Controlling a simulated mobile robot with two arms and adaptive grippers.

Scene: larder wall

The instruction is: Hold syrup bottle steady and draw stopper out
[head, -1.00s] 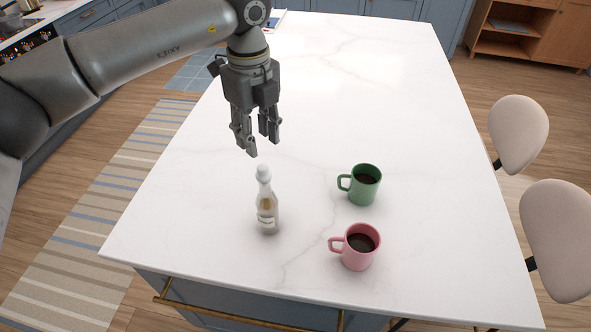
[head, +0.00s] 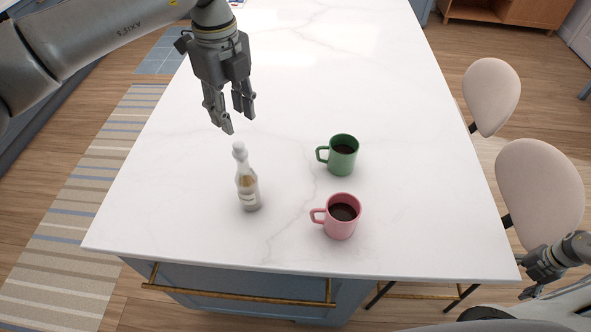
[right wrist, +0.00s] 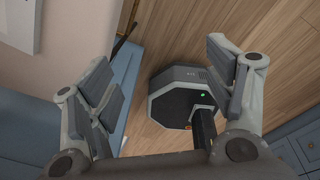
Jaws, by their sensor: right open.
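The syrup bottle (head: 247,190) stands upright on the white marble counter, left of the two mugs. Its pale stopper (head: 239,151) sits in the neck. My left gripper (head: 230,121) points down above and just behind the bottle, with its fingers spread and nothing between them. It appears apart from the stopper. My right gripper (head: 537,285) is at the right edge of the head view, beyond the counter's front right corner. In the right wrist view its fingers (right wrist: 160,95) are wide apart and empty above the floor.
A green mug (head: 343,157) and a pink mug (head: 342,218), both with dark liquid, stand right of the bottle. Two pale chairs (head: 540,185) are along the counter's right side. A brass rail (head: 240,297) runs below the front edge. The counter behind the mugs is clear.

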